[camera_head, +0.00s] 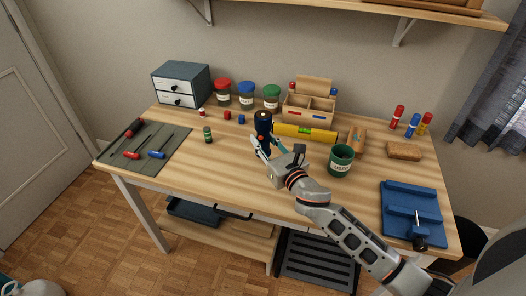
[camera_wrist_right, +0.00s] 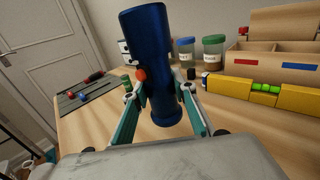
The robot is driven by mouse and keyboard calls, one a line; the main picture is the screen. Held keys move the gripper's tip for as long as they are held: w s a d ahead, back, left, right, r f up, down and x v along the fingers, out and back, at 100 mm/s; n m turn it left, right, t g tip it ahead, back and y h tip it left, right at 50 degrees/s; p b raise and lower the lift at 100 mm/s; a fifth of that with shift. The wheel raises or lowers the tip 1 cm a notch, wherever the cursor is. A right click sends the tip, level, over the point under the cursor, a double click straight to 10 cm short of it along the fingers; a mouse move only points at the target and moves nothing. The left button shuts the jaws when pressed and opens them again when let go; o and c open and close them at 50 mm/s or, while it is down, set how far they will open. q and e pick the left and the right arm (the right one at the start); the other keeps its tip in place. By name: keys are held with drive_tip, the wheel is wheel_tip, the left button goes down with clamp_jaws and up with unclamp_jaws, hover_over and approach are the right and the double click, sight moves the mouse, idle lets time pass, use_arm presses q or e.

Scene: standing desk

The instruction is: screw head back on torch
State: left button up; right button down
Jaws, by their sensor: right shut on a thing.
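The torch (camera_head: 263,125) is dark blue and stands upright near the middle of the desk. I cannot tell whether the head is on the body. My left gripper is out of view.
A yellow level (camera_head: 305,132) and a green cup (camera_head: 341,160) lie right of the torch. A small green cylinder (camera_head: 208,134) stands to the left, and a dark tool mat (camera_head: 165,143) beyond it. Jars and a wooden organizer (camera_head: 297,108) line the back. The front left desk is clear.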

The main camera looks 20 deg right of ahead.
wheel_tip(320, 180, down, 4)
drive_tip(key=shift+r+b, duration=0.15)
drive_tip(key=shift+b, duration=0.75)
drive_tip(key=shift+f, duration=0.35)
drive_tip(key=shift+r, duration=0.1)
drive_tip(key=shift+f+b, duration=0.25)
drive_tip(key=shift+b, duration=0.05)
drive_tip(key=c, duration=1.6)
unclamp_jaws()
drive_tip(key=shift+c, duration=0.2)
drive_tip(key=shift+r, duration=0.35)
drive_tip(key=s, duration=0.3)
drive_tip(key=s+d, duration=0.1)
drive_tip(key=s, duration=0.3)
drive_tip(key=s+d, duration=0.1)
drive_tip(key=s, duration=0.3)
drive_tip(key=shift+f, duration=0.2)
drive_tip(key=shift+s+d, duration=0.15)
drive_tip(key=shift+s, duration=0.25)
